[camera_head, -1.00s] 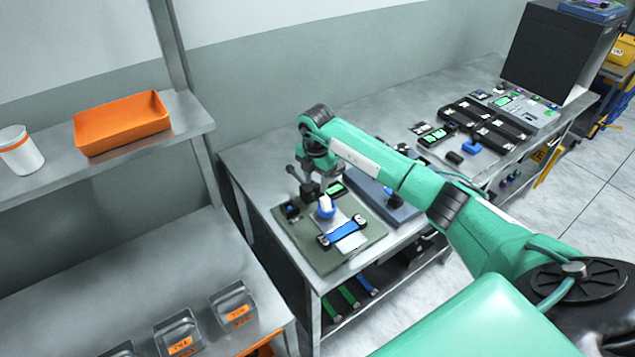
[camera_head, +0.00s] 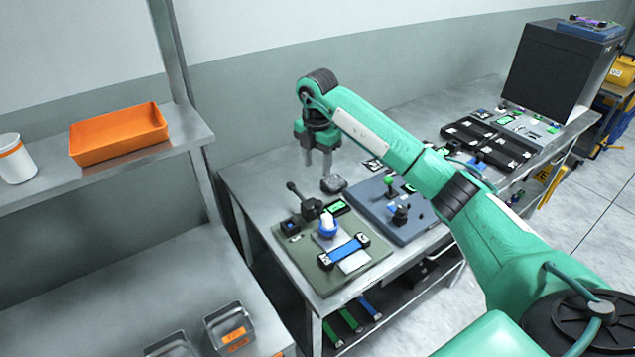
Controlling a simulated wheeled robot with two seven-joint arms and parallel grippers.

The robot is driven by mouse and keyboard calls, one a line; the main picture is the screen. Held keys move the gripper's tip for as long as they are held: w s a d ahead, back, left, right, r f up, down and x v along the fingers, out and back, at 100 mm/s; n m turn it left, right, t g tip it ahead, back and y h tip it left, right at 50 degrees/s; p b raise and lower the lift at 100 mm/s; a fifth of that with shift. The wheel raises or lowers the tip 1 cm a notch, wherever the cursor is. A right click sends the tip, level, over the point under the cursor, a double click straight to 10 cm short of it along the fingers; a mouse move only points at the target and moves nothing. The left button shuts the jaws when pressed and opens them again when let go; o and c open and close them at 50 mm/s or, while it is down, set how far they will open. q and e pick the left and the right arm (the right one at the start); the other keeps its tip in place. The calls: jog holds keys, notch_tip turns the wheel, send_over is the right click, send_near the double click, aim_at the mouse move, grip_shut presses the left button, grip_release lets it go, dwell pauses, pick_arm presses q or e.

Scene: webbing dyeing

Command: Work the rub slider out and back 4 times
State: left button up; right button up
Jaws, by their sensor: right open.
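The rub tester sits on a green mat (camera_head: 352,278) on the metal table. Its slider appears to be the white knob with a blue base (camera_head: 328,226), upright on a pale plate. A blue strip (camera_head: 344,252) with dark end clamps lies in front of it. A black lever (camera_head: 297,192) on a dark block stands behind the knob, to its left. My right gripper (camera_head: 318,170) points down with its fingers apart and empty. It hangs behind the mat, clear of the knob. My left gripper is not in view.
A small dark grey object (camera_head: 334,184) lies on the table near my right gripper. A blue-grey board (camera_head: 385,222) with a green knob and a black joystick stands right of the mat. Farther right are black trays (camera_head: 470,131) and a dark cabinet (camera_head: 555,65). An orange tray (camera_head: 118,134) sits on the left shelf.

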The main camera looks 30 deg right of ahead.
jog(key=shift+r, duration=0.8)
